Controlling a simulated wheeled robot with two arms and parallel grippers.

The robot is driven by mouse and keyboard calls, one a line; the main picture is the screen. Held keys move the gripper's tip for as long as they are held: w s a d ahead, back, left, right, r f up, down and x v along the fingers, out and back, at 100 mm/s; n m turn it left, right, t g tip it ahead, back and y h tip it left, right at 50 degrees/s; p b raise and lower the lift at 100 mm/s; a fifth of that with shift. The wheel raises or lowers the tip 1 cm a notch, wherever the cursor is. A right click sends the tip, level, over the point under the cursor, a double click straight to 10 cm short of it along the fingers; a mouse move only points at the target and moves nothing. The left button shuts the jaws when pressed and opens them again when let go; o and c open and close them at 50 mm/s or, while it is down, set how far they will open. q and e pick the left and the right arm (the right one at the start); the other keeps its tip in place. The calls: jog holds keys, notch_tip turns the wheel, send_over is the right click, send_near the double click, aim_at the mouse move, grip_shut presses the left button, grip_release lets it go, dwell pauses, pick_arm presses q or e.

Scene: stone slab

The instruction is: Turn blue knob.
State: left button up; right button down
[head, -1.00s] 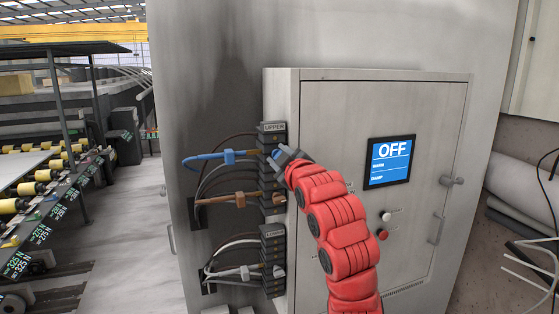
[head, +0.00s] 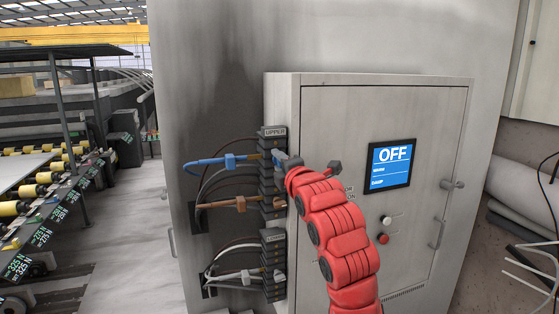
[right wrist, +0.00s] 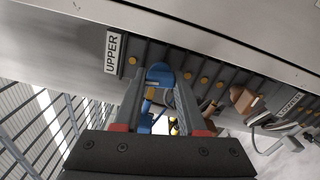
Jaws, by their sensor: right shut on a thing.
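The blue knob (right wrist: 160,73) shows in the right wrist view as a rounded blue piece near the strip labelled UPPER. My right gripper (right wrist: 157,90) has its two grey fingers on either side of the knob and is shut on it. In the head view my right gripper (head: 284,160) is at the upper connector block (head: 272,132) on the cabinet's left side. A little blue shows there at the fingertips; the rest of the knob is hidden. My left gripper is not in view.
A blue cable (head: 205,161) and a brown connector (head: 240,204) run into the upper block. A lower block (head: 272,236) holds white cables. The cabinet door has a blue screen (head: 390,168) reading OFF, a white button (head: 387,220) and a red button (head: 383,239).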

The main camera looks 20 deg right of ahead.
jog(key=n+p, duration=0.1)
jog(key=n, duration=0.2)
jog(key=n+p, duration=0.1)
jog(key=n, duration=0.1)
jog(key=shift+n+p, duration=0.3)
jog(key=n+p, duration=0.2)
jog(key=n, duration=0.1)
jog(key=shift+f, duration=0.1)
jog(key=shift+f+n+p, duration=0.15)
jog(key=shift+n+p, duration=0.55)
jog(key=shift+n, duration=0.5)
jog(key=shift+d, duration=0.1)
jog(key=c, duration=0.8)
grip_release()
jog(key=shift+o, duration=0.2)
